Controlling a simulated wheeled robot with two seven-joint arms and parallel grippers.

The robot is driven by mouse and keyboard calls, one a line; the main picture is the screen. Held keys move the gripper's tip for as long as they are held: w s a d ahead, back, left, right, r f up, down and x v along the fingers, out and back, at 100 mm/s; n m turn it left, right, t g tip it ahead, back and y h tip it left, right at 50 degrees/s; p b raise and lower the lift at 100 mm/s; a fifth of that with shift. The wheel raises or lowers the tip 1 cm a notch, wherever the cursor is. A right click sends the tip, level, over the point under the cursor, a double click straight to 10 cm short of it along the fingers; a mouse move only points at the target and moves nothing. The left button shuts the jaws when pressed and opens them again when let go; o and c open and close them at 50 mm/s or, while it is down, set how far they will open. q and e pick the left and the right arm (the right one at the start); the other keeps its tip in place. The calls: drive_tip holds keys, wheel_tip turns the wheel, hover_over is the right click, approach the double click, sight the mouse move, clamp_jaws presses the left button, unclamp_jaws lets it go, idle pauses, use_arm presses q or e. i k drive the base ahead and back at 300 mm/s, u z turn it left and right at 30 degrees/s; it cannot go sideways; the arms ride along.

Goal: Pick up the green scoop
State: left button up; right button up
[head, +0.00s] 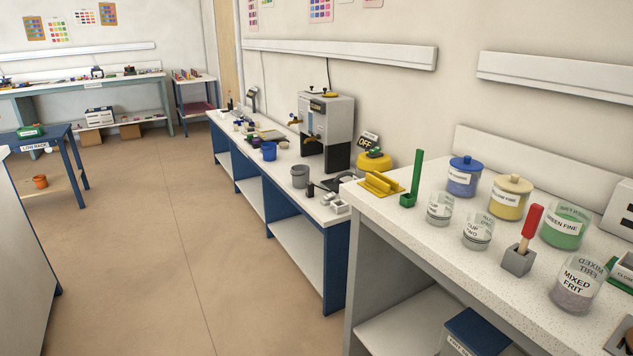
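The green scoop (416,180) is near the left end of the speckled white counter (440,262) in the head view. Its long handle stands upright from a small green box-shaped bowl, next to a yellow holder (381,184). Nothing holds it. Neither of my grippers is in view.
Jars of blue (464,180), yellow (510,200) and green (564,230) stand behind clear cups (440,208). A mixed frit jar (577,286) is at the right. A lower blue bench (270,190) runs further away. Open brown floor (150,240) lies to the left.

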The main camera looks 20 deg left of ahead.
sight(407, 200)
drive_tip(key=u, duration=1.3)
drive_tip(key=i, duration=3.85)
drive_tip(key=z, duration=4.45)
